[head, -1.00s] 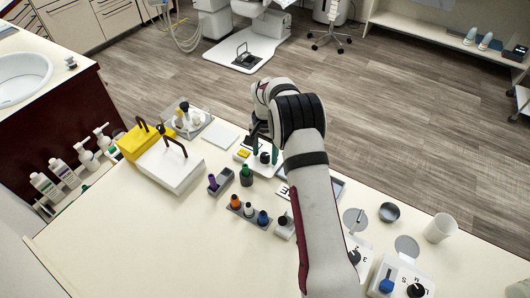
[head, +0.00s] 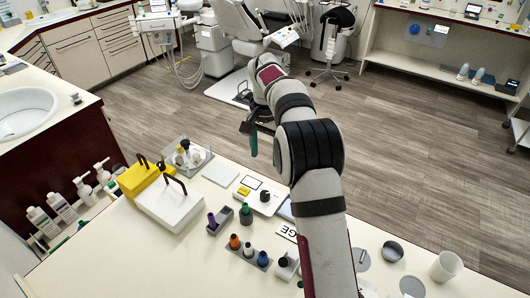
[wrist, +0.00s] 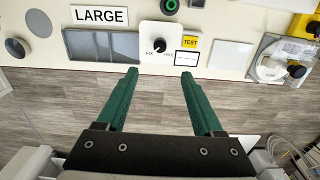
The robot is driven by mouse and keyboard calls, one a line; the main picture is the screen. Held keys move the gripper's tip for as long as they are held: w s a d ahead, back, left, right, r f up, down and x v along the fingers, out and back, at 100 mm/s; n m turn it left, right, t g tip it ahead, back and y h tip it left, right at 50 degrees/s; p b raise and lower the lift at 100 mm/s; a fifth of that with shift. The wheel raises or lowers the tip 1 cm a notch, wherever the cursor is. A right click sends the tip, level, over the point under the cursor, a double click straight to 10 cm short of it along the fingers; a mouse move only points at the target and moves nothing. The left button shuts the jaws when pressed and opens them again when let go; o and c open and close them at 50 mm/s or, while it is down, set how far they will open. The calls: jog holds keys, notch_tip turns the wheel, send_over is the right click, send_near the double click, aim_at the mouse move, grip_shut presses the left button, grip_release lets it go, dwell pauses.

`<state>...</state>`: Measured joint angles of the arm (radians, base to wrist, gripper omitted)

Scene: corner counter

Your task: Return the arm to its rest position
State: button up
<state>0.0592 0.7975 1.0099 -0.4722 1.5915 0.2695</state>
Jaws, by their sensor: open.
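My gripper (wrist: 152,100) shows in the wrist view with its two green fingers spread wide and nothing between them. In the head view my gripper (head: 250,140) is raised beyond the far edge of the counter (head: 120,255), over the floor, with the fingers pointing down. My arm reaches up from the lower right of the head view. The fingers touch nothing that I can see.
A control box with a black knob (head: 265,196), a yellow box (head: 138,178), a white box (head: 172,205) and a rack of colored-cap bottles (head: 249,255) stand on the counter. A white cup (head: 445,265) is at right.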

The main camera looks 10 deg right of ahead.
jog(key=s+a+r+n, duration=0.15)
jog(key=s+r, duration=0.25)
jog(key=s, duration=0.4)
jog(key=s+a+r, duration=0.2)
jog(key=s+r, duration=0.2)
jog(key=s, duration=0.5)
jog(key=s+a+f+n+y, duration=0.1)
jog(key=s+f, duration=0.1)
jog(key=s, duration=0.8)
jog(key=s+a+f+n, duration=0.1)
jog(key=s+a+f, duration=0.1)
jog(key=s, duration=0.9)
jog(key=shift+s+f+y, duration=0.3)
jog(key=shift+f+y, duration=0.1)
jog(key=shift+f, duration=0.05)
